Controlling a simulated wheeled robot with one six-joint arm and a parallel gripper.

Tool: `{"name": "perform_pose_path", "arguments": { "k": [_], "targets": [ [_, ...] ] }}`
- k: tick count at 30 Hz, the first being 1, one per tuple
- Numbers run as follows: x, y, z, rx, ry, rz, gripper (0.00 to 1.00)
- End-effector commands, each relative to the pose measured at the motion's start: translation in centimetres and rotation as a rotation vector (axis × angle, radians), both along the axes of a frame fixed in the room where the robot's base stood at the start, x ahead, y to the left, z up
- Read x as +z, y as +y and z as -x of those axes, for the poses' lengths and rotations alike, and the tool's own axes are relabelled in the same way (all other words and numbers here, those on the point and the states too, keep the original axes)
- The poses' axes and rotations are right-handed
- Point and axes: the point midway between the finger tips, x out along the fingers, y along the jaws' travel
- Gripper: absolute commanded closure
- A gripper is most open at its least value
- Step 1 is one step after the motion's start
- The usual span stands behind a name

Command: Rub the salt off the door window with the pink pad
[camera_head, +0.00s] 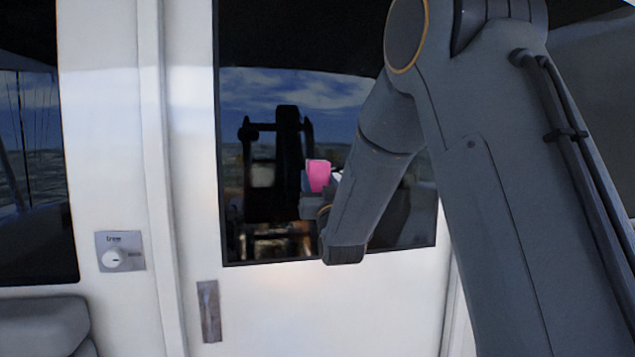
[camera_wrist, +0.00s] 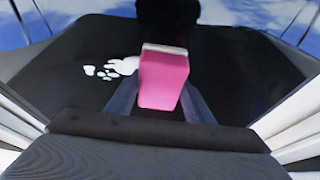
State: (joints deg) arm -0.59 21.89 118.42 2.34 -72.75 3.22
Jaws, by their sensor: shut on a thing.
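The pink pad (camera_head: 319,175) shows in the head view in front of the door window (camera_head: 300,90). It also fills the middle of the wrist view (camera_wrist: 164,80), with a pale strip along its far edge. My gripper (camera_wrist: 160,103) is shut on the pink pad, one finger on each side. White salt patches (camera_wrist: 124,66) lie just left of the pad in the wrist view, one large and several small. I cannot tell whether the pad touches the glass. My arm hides the right part of the window in the head view.
The white door has a recessed handle (camera_head: 209,311) below the window. A plate with a round knob (camera_head: 115,259) sits on the wall at left, beside another dark window (camera_head: 35,150). A grey cushion (camera_head: 40,325) is at the lower left.

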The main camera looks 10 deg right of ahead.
Motion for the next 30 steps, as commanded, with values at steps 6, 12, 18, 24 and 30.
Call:
{"name": "perform_pose_path", "arguments": {
  "k": [6,12,18,24,30],
  "targets": [
    [0.0,-1.5,0.1,-0.003,-0.002,-0.001,0.7],
    [0.0,-3.0,0.2,-0.002,-0.001,-0.001,0.7],
    [0.0,-3.5,0.2,-0.001,-0.001,0.0,0.7],
    [-0.1,-4.8,0.1,-0.002,-0.002,0.0,0.7],
    [0.0,-6.4,-0.1,-0.002,-0.002,0.0,0.7]
  ]
}}
